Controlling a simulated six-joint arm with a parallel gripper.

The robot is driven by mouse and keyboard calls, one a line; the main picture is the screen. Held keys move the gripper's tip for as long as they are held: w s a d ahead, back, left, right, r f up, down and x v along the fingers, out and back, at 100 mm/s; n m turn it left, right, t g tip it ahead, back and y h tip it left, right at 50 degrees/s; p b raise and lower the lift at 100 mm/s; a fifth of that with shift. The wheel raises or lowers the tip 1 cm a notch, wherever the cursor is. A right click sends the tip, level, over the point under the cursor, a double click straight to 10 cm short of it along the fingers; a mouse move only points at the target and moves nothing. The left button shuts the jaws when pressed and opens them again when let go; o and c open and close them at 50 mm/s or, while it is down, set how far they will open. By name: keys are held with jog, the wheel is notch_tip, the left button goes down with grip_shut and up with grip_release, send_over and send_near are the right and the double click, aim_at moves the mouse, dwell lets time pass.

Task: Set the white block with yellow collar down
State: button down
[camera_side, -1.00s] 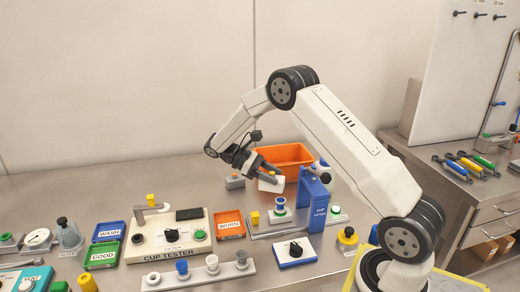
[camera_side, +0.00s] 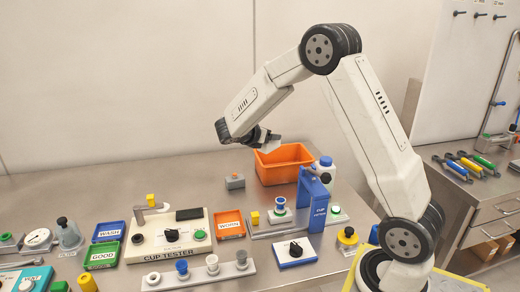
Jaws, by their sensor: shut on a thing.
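My gripper (camera_side: 264,136) is up in the air, over the left part of the orange bin (camera_side: 287,179) as seen in the side view. It is shut on the white block with yellow collar. A small pale face of the block (camera_side: 271,145) shows at the fingertips, in front of the bin's far rim. The yellow collar does not show clearly, and much of the block is hidden by the fingers. The block is clear of the bench.
A grey block (camera_side: 235,182) stands left of the bin. A blue stand (camera_side: 313,203) with a white bottle stands at its right. In front are the orange WORN tray (camera_side: 230,236), cup tester (camera_side: 166,255) and cup rack (camera_side: 226,268). Bare bench (camera_side: 185,178) lies at the back left.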

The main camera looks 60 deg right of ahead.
jog(key=shift+w+d+r+n+t, duration=0.2)
jog(key=shift+w+r+n+t, duration=0.4)
jog(key=shift+r+t, duration=0.1)
notch_tip(320, 180, down, 13)
jog(key=shift+w+n+t, duration=0.3)
jog(key=shift+t, duration=0.1)
jog(key=shift+f, duration=2.9)
jog(key=shift+f, duration=2.1)
jog(key=shift+f, duration=0.1)
